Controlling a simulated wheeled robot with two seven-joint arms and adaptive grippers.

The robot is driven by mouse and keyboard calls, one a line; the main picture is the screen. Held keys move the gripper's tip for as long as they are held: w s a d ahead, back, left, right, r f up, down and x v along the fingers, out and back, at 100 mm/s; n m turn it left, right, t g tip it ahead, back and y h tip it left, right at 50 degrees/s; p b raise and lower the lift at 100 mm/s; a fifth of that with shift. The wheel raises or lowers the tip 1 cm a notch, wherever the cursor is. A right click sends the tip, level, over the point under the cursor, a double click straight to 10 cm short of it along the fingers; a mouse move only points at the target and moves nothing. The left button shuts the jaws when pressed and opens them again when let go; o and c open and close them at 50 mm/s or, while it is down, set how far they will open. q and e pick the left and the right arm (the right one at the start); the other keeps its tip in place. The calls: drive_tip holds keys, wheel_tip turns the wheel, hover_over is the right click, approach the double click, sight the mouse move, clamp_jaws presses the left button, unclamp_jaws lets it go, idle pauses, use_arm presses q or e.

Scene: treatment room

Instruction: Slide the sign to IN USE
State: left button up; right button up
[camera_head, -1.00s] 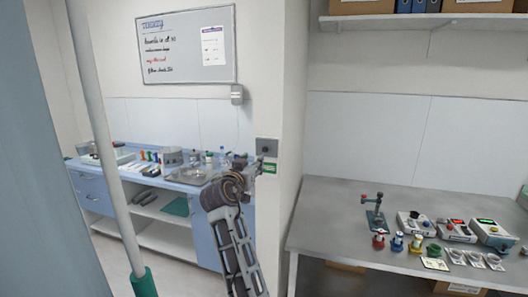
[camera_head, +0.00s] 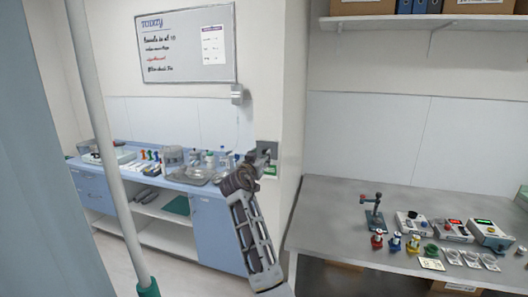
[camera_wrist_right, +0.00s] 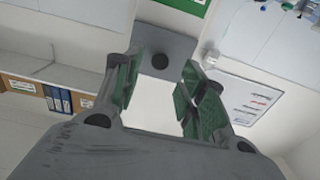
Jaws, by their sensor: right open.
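The sliding sign is on the narrow wall end between the two work areas. Its grey cover plate (camera_head: 267,147) shows above a green strip (camera_head: 270,171), partly hidden by my right gripper (camera_head: 259,161). Contact with the knob cannot be told. The lettering is unreadable. My left gripper is out of view.
A grey table (camera_head: 330,215) with several devices stands at the right. A blue counter (camera_head: 215,210) with a sink and bottles is at the left. A whiteboard (camera_head: 185,50) hangs above it. A pale pole (camera_head: 105,150) and a blue curtain (camera_head: 45,150) fill the left foreground.

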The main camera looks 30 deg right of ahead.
sight(264, 152)
drive_tip(key=shift+p+x, duration=0.55)
drive_tip(key=shift+x, duration=1.7)
clamp_jaws()
